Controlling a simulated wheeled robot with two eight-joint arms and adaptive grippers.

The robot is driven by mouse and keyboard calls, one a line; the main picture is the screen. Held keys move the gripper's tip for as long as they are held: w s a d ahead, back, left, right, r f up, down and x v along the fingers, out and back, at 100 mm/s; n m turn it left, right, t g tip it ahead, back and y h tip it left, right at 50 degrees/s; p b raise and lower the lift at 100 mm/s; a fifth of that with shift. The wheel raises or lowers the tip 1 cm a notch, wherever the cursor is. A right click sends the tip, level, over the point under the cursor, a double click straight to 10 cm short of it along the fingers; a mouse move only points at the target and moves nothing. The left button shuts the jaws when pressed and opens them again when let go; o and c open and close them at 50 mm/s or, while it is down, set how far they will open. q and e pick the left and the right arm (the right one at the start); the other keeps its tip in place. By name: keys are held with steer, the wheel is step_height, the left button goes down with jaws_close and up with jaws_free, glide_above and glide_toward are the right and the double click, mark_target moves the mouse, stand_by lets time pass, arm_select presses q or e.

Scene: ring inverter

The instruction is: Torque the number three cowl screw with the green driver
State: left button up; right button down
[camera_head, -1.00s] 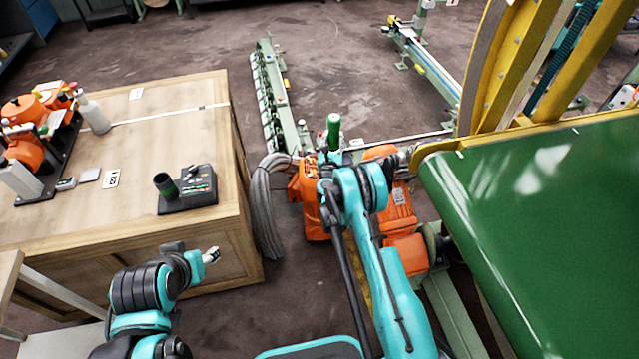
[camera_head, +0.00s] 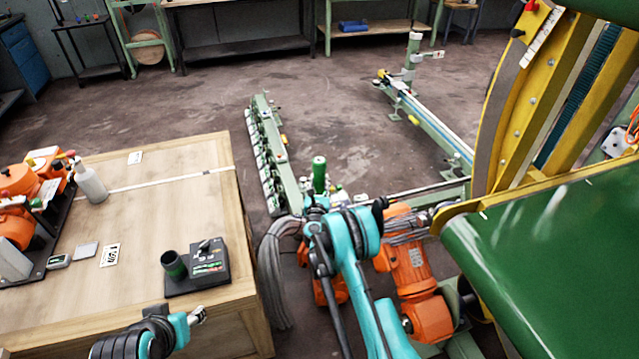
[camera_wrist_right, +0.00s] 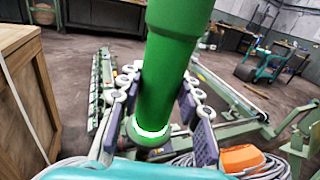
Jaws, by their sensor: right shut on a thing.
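The green driver (camera_head: 319,175) stands upright in my right gripper (camera_head: 318,202), beyond the wooden crate's right side. In the right wrist view the driver's thick green body (camera_wrist_right: 168,75) sits between the two dark finger pads, with a bright ring low on it. The right gripper (camera_wrist_right: 162,105) is shut on it. The driver's tip is hidden. My left gripper (camera_head: 197,316) is low at the left, in front of the crate; its finger opening is too small to tell. I cannot make out the number three cowl screw in either view.
The wooden crate (camera_head: 200,220) carries a black device with a dark green cup (camera_head: 174,264), a white bottle (camera_head: 90,181) and orange equipment. An orange machine (camera_head: 410,262) stands beside my right arm. A large green panel (camera_head: 560,250) and yellow frame close off the right.

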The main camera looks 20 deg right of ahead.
mark_target(319, 192)
steer(key=shift+f, duration=0.1)
step_height(319, 192, down, 2)
steer(key=shift+f+b, duration=0.15)
steer(key=shift+b, duration=0.9)
steer(key=shift+f, duration=1.8)
steer(key=shift+s+f, duration=0.1)
steer(key=shift+f, duration=1.05)
steer(key=shift+r, duration=0.1)
steer(key=shift+r+p, duration=1.15)
steer(key=shift+r, duration=1.3)
